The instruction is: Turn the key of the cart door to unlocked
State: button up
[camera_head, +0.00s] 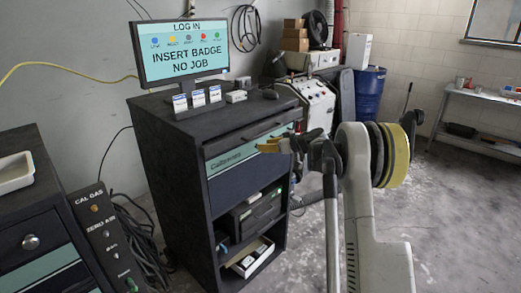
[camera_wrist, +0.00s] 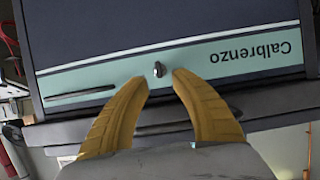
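The dark cart (camera_head: 170,150) stands in the middle of the head view. Its dark blue door (camera_head: 245,188) has a teal band lettered "Calbrenzo". In the wrist view the door (camera_wrist: 165,25) and lettering appear upside down. A small metal key (camera_wrist: 159,69) sits on the teal band, its head elongated roughly upright in the picture. My gripper (camera_wrist: 161,80) is open, its two yellow fingers pointing at the door, with the key just beyond and between the tips. I see no contact. In the head view my gripper (camera_head: 268,146) is in front of the cart; I cannot make out the key there.
A monitor (camera_head: 184,50) and small boxes stand on the cart top. Open shelves below hold a dark device (camera_head: 252,213) and a white tray (camera_head: 250,258). Another cabinet (camera_head: 40,225) is at left. A blue barrel (camera_head: 369,92) stands behind; the right floor is clear.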

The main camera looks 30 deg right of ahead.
jog(key=shift+b+x, duration=0.35)
jog(key=shift+x, duration=1.3)
jog(key=shift+c, duration=0.4)
grip_shut()
